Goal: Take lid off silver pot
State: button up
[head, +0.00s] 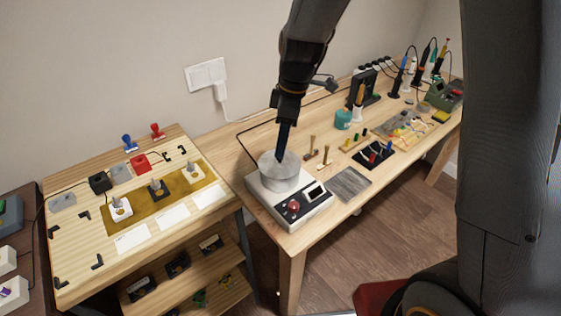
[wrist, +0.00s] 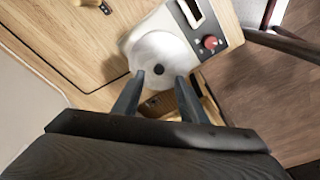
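The silver pot (head: 279,178) stands on a white heater (head: 312,212) on the wooden workbench. Its round silver lid (wrist: 160,50) is on top and shows from above in the wrist view, with a small dark knob (wrist: 158,70) in the middle. My gripper (head: 280,157) points down at the lid from above. In the wrist view my gripper (wrist: 159,78) is open, with one finger on each side of the knob and gaps between. I cannot tell whether the fingertips touch the lid. In the head view the fingers hide the knob.
The heater has a red dial (head: 293,207) and a small display. A grey mat (head: 349,184) lies to its right, with small tools and a teal container (head: 343,119) beyond. A lower wooden table (head: 85,240) with stamps and fixtures stands to the left.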

jog(key=shift+w+a+f+p, duration=0.15)
jog(key=shift+f+p, duration=0.45)
jog(key=shift+f, duration=1.45)
jog(key=shift+c, duration=0.4)
grip_shut()
